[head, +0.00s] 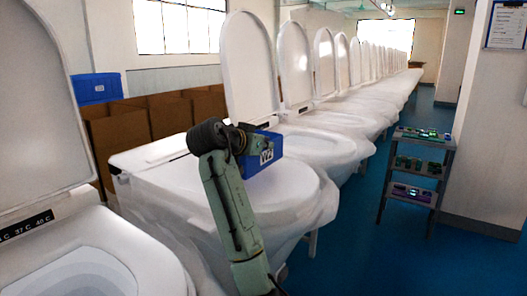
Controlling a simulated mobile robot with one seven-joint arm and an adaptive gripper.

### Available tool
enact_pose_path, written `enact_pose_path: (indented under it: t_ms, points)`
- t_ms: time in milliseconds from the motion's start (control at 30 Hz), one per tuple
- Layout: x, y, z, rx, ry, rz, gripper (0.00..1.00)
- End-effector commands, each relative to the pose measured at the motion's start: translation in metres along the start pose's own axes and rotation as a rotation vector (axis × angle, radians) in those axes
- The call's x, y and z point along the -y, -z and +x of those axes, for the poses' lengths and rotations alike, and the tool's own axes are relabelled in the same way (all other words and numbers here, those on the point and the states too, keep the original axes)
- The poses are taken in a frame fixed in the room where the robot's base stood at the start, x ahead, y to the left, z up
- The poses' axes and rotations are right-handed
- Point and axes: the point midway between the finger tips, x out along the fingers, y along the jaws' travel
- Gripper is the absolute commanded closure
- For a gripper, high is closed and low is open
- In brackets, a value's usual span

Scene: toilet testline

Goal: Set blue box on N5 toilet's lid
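A blue box (265,161) with a white label is at the end of my arm, over the closed white lid (285,188) of the toilet in the middle foreground. My gripper (247,140) is at the box's upper left side and appears shut on it; its fingertips are partly hidden. The box looks slightly tilted. I cannot tell whether its underside touches the lid. No N5 marking is readable on this toilet.
Toilets with raised lids (249,68) stand in a long row behind, and another open toilet (90,270) is at the near left. Cardboard boxes (120,140) with a blue crate (95,88) are at left. A shelf cart (415,170) stands on the blue floor at right.

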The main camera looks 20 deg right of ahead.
Motion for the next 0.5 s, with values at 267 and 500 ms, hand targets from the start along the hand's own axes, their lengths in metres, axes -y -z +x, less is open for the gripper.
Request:
enact_pose_path:
  t_ms: [267,500]
  points:
    - [0.007,-0.025,0.014,0.0,-0.001,-0.001,1.0]
    - [0.007,-0.032,0.015,-0.003,0.002,0.001,1.0]
